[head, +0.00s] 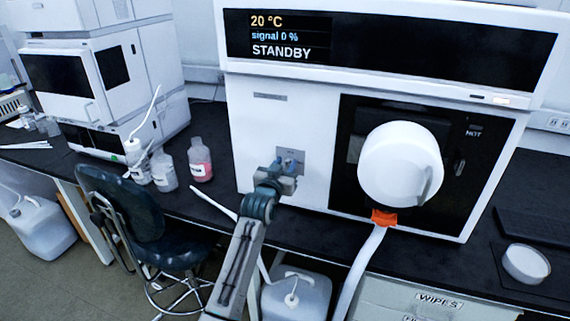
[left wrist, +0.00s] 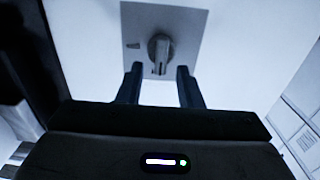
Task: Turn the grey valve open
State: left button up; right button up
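The grey valve is a small knob (left wrist: 160,48) with a bar-shaped handle on a square grey plate (left wrist: 188,22) in the left wrist view. The bar appears upright in that view. In the head view the plate (head: 297,153) is on the white front of the instrument, left of its black panel, and my gripper partly covers it. My left gripper (head: 288,168) is right in front of the plate. In the left wrist view its two fingers (left wrist: 158,86) are apart, one on each side below the knob, with nothing clearly gripped. My right gripper is not in view.
The instrument's display (head: 370,45) reads 20 °C, signal 0 %, STANDBY. A large white round housing (head: 400,160) juts out right of the valve, above an orange clip (head: 384,217) and white hose. Bottles (head: 201,165) stand on the bench to the left. A chair (head: 125,215) is below.

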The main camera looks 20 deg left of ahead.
pick_arm(q)
jog(key=shift+w, duration=0.15)
grip_shut()
